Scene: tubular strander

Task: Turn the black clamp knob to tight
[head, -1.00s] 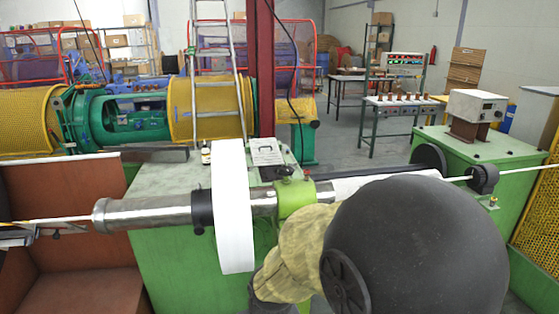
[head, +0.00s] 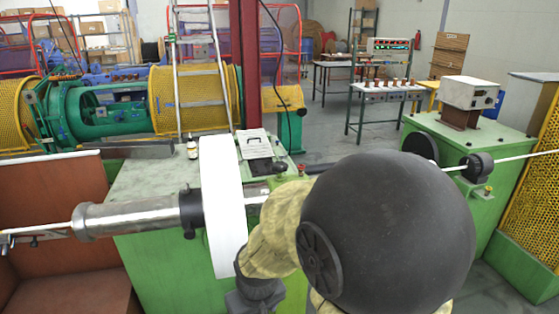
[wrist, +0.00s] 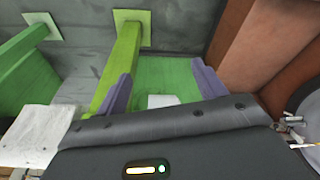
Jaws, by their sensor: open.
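A small black knob (head: 280,168) shows just above my arm, beyond the white disc (head: 221,205); its setting cannot be read. The green clamp block under it is hidden by my arm. A black collar (head: 191,213) with a small dark knob (head: 189,234) below it sits on the steel tube (head: 130,215), left of the disc. My gripper (wrist: 162,85) is open, its two purple-grey fingers wide apart in the wrist view, with no knob between them. In the head view my arm hides the fingertips, low in front of the green cabinet.
The green cabinet top (head: 150,180) carries a small bottle (head: 192,148) and a paper sheet (head: 255,145). A red button (head: 301,169) is beside the knob. A brown panel (head: 40,210) stands at left. The wrist view shows green posts (wrist: 122,60) and grey floor.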

